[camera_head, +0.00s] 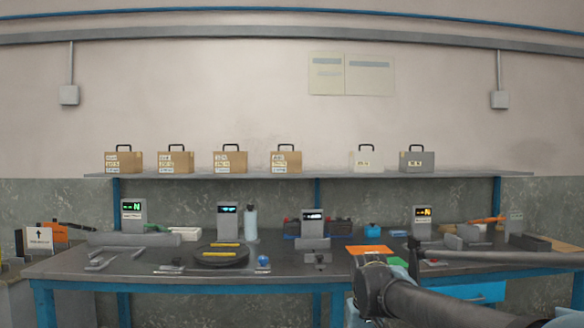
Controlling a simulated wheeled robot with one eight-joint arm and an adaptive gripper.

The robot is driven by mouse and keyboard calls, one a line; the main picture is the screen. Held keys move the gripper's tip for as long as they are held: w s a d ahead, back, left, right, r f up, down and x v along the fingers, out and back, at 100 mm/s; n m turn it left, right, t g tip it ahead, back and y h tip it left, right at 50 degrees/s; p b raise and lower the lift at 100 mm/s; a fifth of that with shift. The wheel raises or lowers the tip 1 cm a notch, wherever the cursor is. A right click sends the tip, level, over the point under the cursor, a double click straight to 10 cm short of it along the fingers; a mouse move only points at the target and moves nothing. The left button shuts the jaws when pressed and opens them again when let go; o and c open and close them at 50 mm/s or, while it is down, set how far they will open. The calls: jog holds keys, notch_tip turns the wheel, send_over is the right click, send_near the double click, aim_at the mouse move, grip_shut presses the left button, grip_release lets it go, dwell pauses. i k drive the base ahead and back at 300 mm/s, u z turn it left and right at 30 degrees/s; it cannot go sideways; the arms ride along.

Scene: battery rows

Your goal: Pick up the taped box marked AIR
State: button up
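Several brown cardboard boxes with black handles and pale labels stand in a row on the wall shelf: the first (124,162), second (175,162), third (230,162) and fourth (286,162). To their right are a cream box (365,161) and a grey box (417,162), also with handles. The label print is too small to read, so I cannot tell which box is marked AIR. Tape cannot be made out surely. My arm shows at the lower right, below the shelf and apart from all the boxes. I can make out no gripper fingers.
The shelf (330,175) has a bare gap between the fourth brown box and the cream box. The dark workbench (130,270) below holds several small display units, a bottle (250,222), a round dark plate (222,258) and tools. An orange sheet (369,249) lies near my arm.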

aim_at(281, 162)
jog(key=i, duration=0.85)
